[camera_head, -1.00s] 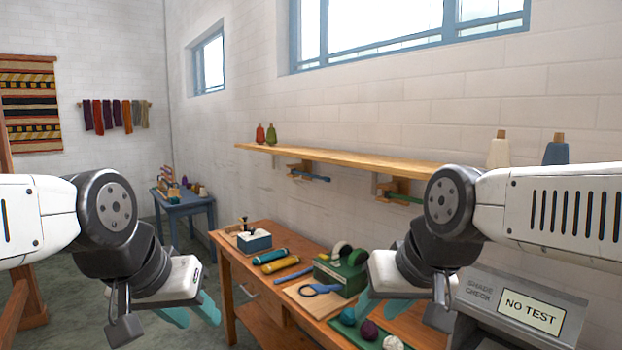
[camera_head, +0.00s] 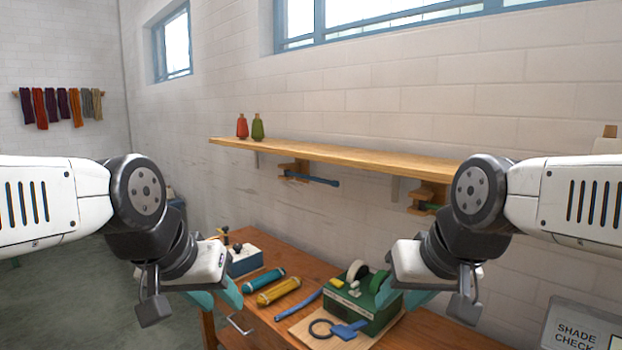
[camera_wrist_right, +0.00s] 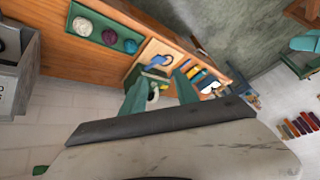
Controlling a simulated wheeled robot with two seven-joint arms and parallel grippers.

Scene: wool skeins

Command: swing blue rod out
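A blue rod (camera_head: 312,180) sticks out to the right from a wooden bracket (camera_head: 294,170) under the wall shelf, lying roughly along the wall. A green rod (camera_head: 432,207) sits in a second bracket further right, partly hidden by my right arm. My left gripper (camera_head: 216,298) appears open and empty, low in front of the bench's left part. My right gripper (camera_head: 393,298) is in front of the green box; in the right wrist view (camera_wrist_right: 160,92) its teal fingers are apart with nothing gripped. Neither gripper touches the blue rod, which is above and beyond both.
The wooden shelf (camera_head: 340,158) holds red and green bottle-shaped items. Below, the bench (camera_head: 243,327) carries a green box (camera_head: 362,302), blue and yellow rolls, a blue stick (camera_head: 298,305) and a white-blue box (camera_head: 244,262). A grey shade-check device (camera_head: 580,328) stands at right.

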